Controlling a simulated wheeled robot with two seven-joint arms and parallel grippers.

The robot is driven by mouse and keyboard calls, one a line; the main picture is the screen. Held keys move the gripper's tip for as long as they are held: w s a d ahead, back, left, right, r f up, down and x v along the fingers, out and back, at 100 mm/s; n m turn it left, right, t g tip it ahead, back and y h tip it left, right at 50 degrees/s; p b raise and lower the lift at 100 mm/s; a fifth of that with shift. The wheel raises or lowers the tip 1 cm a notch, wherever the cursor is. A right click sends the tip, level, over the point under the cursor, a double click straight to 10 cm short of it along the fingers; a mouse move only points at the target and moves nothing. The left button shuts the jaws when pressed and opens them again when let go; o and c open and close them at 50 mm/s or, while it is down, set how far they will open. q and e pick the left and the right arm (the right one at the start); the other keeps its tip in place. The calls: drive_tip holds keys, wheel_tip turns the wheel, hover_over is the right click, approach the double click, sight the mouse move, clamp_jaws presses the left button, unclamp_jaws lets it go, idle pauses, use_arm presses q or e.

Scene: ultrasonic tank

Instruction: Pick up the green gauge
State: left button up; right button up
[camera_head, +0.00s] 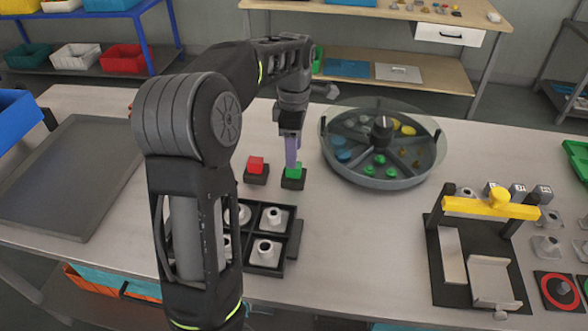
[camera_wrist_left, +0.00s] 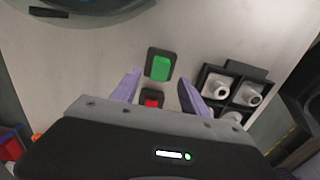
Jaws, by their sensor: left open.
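The green gauge (camera_head: 293,171) is a small green block in a black holder on the table, beside a red block (camera_head: 256,164) in a like holder. In the left wrist view the green gauge (camera_wrist_left: 160,67) lies just beyond the fingertips, roughly in line with the gap between them. My left gripper (camera_head: 291,158) points down close to the green gauge, its purple fingers overlapping the gauge's upper edge in the head view. In the left wrist view the left gripper (camera_wrist_left: 159,80) is open with nothing between its fingers; the red block (camera_wrist_left: 152,102) shows between them, partly hidden. My right gripper is not in view.
A black compartment tray (camera_head: 284,251) with grey-white parts stands in front, partly behind my left arm. A round divided tank (camera_head: 336,170) is to the right. A yellow-topped fixture (camera_head: 462,206) stands further right. A dark tray (camera_head: 60,190) lies at left.

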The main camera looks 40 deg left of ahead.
sight(294, 172)
use_arm(q)
drive_tip(key=shift+f+p, duration=0.6)
drive_tip(key=shift+f, duration=2)
clamp_jaws()
